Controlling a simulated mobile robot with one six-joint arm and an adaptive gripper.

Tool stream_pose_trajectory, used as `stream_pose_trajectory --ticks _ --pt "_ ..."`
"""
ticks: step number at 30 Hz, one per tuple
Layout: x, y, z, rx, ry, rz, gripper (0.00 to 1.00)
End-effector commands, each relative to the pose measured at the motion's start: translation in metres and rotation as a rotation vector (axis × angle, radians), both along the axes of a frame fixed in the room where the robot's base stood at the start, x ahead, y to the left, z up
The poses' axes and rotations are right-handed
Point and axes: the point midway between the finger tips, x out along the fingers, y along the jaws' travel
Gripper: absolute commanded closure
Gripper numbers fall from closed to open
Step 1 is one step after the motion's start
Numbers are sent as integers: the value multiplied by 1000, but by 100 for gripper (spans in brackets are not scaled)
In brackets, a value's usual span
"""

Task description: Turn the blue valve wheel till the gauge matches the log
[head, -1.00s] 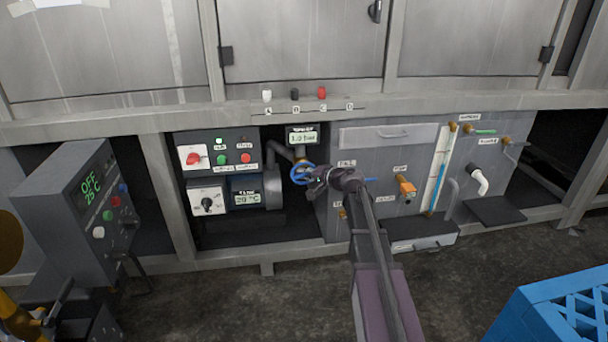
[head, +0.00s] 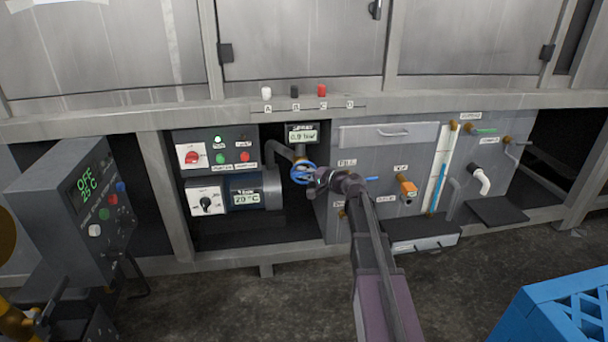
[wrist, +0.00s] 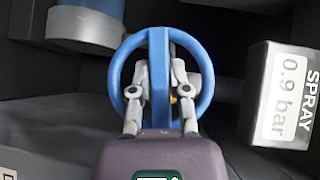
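The blue valve wheel (head: 303,173) sits on a pipe below the SPRAY gauge (head: 301,133), in the low bay left of the grey panel. In the wrist view the gauge (wrist: 285,96) reads 0.9 bar. The wheel (wrist: 118,72) fills the middle of that view, with a broad blue spoke running through it. My gripper (wrist: 163,85) has its fingers on both sides of this spoke, closed against the wheel. In the head view my gripper (head: 322,178) partly covers the wheel's right side. I cannot make out a readable log.
A grey control box (head: 80,200) showing OFF 25 °C stands at left. A blue crate (head: 560,305) is at lower right. The floor between is clear.

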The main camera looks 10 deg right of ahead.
Motion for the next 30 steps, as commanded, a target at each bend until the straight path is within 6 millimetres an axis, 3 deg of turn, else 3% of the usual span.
stream_pose_trajectory --ticks 1,3,20,30 --pt "1 0 0 0 0 -1 62" --pt "1 0 0 0 0 -1 43" --pt "0 0 1 -23 2 0 43" --pt "0 1 4 -161 13 1 43"
